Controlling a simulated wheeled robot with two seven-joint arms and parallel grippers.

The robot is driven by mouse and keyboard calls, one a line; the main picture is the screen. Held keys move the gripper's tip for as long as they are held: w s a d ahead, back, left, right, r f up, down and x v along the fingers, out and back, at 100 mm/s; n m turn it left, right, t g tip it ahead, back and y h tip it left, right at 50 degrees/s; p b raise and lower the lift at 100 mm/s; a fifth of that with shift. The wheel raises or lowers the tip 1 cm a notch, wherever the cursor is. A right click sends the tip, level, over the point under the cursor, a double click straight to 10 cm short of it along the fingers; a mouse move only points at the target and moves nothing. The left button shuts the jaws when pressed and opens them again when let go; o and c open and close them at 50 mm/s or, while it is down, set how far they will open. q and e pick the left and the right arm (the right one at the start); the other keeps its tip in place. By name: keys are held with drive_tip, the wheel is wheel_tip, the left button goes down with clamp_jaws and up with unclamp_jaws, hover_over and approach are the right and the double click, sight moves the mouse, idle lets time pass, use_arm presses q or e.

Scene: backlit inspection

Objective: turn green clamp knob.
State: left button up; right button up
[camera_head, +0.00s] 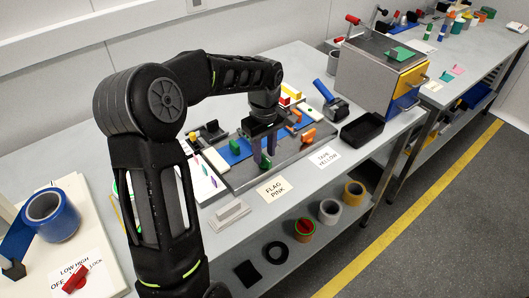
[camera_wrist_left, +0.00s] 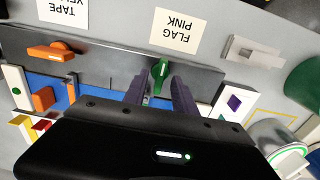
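The green clamp knob (camera_wrist_left: 159,73) stands on the edge of a grey fixture plate (camera_wrist_left: 104,62), close to the FLAG PINK card. In the wrist view it shows between the tips of my left gripper (camera_wrist_left: 160,88), with a finger on each side and visible gaps. The fingers are apart and grip nothing. In the head view my left gripper (camera_head: 264,146) points down over the fixture, and part of the green knob (camera_head: 266,161) shows at its fingertips. The knob's lower part and base are hard to make out. My right gripper is in neither view.
Orange clamps (camera_head: 308,137) stand farther along the fixture. A FLAG PINK card (camera_head: 272,189) and a TAPE YELLOW card (camera_head: 324,157) lie along the front. A black tray (camera_head: 362,131) and a grey box (camera_head: 372,72) are to the right. A grey block (camera_head: 229,214) lies at the front edge.

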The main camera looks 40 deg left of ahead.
use_arm(q)
drive_tip(key=shift+f, duration=0.65)
clamp_jaws()
